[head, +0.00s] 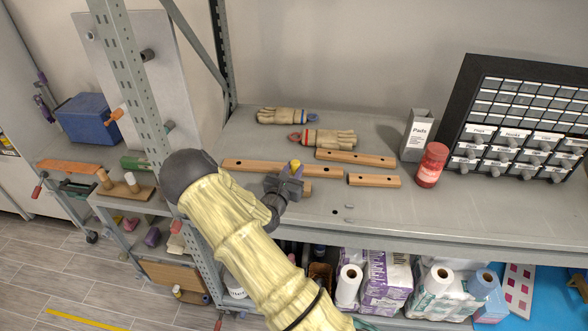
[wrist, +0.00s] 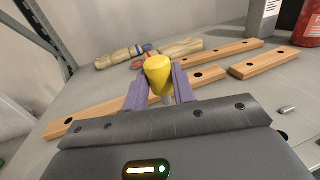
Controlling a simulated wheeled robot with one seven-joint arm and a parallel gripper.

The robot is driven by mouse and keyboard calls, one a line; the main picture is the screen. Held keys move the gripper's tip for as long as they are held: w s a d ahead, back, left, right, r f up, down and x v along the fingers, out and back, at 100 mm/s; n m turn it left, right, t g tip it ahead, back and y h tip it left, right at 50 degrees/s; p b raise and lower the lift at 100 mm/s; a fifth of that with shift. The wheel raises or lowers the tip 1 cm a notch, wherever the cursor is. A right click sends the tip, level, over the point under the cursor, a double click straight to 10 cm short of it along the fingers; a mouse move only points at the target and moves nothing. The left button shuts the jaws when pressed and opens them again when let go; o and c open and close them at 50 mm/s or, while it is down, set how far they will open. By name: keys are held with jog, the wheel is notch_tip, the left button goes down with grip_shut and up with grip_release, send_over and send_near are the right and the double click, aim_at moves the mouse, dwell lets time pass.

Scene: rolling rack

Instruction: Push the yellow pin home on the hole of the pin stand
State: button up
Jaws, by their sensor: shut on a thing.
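The yellow pin (wrist: 158,72) has a rounded yellow head and stands between the two purple fingers of my gripper (wrist: 160,92). A pale part of the pin shows below the head; its lower end is hidden. In the head view the yellow pin (head: 295,164) shows at the top of my gripper (head: 286,184), above the shelf near wooden bars. My gripper is shut on the pin. Several wooden bars with dark holes lie around it, including a long bar (head: 250,167). I cannot tell which is the pin stand, and no hole under the pin is visible.
A back bar (head: 355,158) and a short right bar (head: 374,180) lie close by. Behind are two gloves (head: 330,138). A red jar (head: 432,165), a Pads box (head: 416,136) and a drawer cabinet (head: 520,120) stand right. The front shelf is mostly clear.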

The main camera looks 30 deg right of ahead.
notch_tip(320, 180, down, 2)
jog(key=shift+w+a+f+b, duration=0.15)
jog(key=shift+f+b, duration=0.1)
jog(key=shift+b, duration=0.45)
jog(key=shift+w+r, duration=0.1)
jog(key=shift+a, duration=0.15)
jog(key=shift+s, duration=0.2)
jog(key=shift+s+d, duration=0.1)
jog(key=shift+d, duration=0.15)
jog(key=shift+w+a, duration=0.15)
jog(key=shift+w, duration=0.05)
